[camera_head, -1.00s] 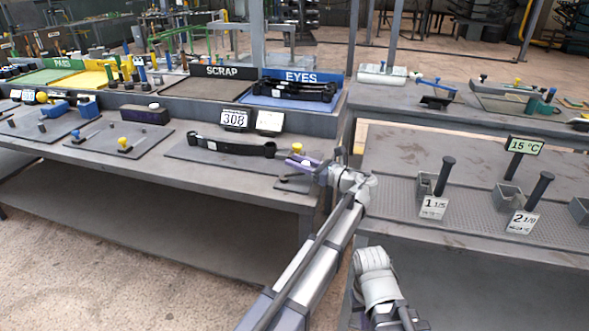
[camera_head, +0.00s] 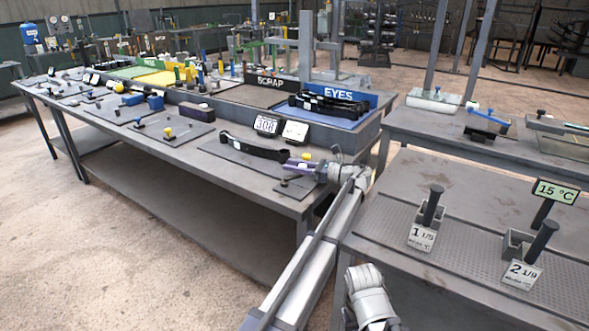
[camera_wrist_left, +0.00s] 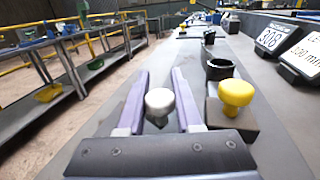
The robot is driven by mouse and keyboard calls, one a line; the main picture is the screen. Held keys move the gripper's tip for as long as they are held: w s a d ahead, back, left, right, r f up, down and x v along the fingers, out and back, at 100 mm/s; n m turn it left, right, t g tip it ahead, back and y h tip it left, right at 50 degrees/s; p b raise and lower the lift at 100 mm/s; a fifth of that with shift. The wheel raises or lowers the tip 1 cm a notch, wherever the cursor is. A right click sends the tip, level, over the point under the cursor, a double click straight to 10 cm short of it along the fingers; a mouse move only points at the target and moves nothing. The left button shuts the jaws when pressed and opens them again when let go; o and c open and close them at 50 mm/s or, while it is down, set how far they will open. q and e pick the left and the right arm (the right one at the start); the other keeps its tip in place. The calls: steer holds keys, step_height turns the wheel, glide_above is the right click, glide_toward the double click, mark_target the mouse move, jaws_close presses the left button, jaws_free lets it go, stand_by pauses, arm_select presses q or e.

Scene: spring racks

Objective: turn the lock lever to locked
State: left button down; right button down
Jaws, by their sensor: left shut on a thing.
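My left gripper (camera_head: 289,168) is at the right end of the near bench, beside the plate with the black leaf spring (camera_head: 253,147). In the left wrist view its two purple fingers (camera_wrist_left: 160,100) are on either side of a pale round knob (camera_wrist_left: 159,102), which I take to be the lock lever's knob. The gripper is shut on it. The lever's arm below the knob is mostly hidden, so I cannot tell its angle. A yellow knob (camera_wrist_left: 236,93) stands on a dark block just right of the fingers. The spring's black eye (camera_wrist_left: 220,69) is beyond it.
A 308 display (camera_head: 266,125) and a second small sign (camera_head: 295,132) stand behind the plate. The EYES tray (camera_head: 345,122) holds black springs farther back. A bench with upright dark handles (camera_head: 433,204) and a 15 °C sign (camera_head: 556,191) is at the right.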

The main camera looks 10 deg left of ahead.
steer(key=shift+d, duration=0.15)
stand_by(0.3)
arm_select(q)
steer(key=c, duration=0.6)
jaws_free()
arm_select(e)
steer(key=shift+d, duration=0.1)
